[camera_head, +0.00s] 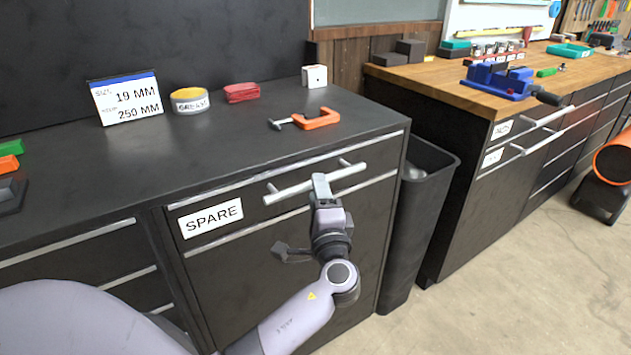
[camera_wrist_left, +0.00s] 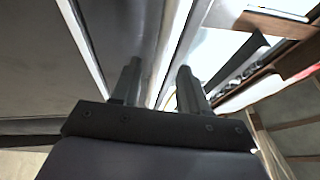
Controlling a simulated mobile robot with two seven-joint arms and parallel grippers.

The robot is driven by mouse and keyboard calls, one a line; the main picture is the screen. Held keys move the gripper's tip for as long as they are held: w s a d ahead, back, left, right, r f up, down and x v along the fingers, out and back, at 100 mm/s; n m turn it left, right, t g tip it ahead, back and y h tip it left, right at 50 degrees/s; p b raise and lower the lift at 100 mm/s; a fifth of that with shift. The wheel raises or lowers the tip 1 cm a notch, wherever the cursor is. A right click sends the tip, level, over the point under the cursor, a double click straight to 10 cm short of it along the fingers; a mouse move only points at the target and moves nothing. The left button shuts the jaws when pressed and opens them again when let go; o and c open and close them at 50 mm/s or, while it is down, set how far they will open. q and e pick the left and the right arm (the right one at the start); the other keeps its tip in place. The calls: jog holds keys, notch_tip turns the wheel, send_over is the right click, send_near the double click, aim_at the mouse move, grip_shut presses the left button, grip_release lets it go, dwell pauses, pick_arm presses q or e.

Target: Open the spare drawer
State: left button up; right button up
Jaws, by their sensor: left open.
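The spare drawer (camera_head: 250,212) is a dark front with a white SPARE label (camera_head: 210,217) at the left cabinet's top. It looks shut. Its silver bar handle (camera_head: 288,191) runs across its upper part. My left gripper (camera_head: 321,181) is at the middle of this handle, its jaws open. In the left wrist view, the two dark fingers of the gripper (camera_wrist_left: 158,72) stand apart, and the handle bar (camera_wrist_left: 180,45) appears to run between them. Whether either finger touches the bar cannot be told. My right gripper is not in view.
A dark bin (camera_head: 415,220) stands right of the cabinet. A wooden-topped bench (camera_head: 440,85) with a blue vise (camera_head: 498,80) lies beyond.

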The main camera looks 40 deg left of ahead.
pick_arm(q)
jog(key=x, duration=0.2)
jog(key=shift+w+a, duration=0.2)
jog(key=shift+w+a+r, duration=0.1)
jog(key=shift+w+a, duration=0.25)
jog(key=shift+w, duration=0.05)
jog(key=shift+c, duration=0.2)
grip_shut()
jog(key=shift+d, duration=0.15)
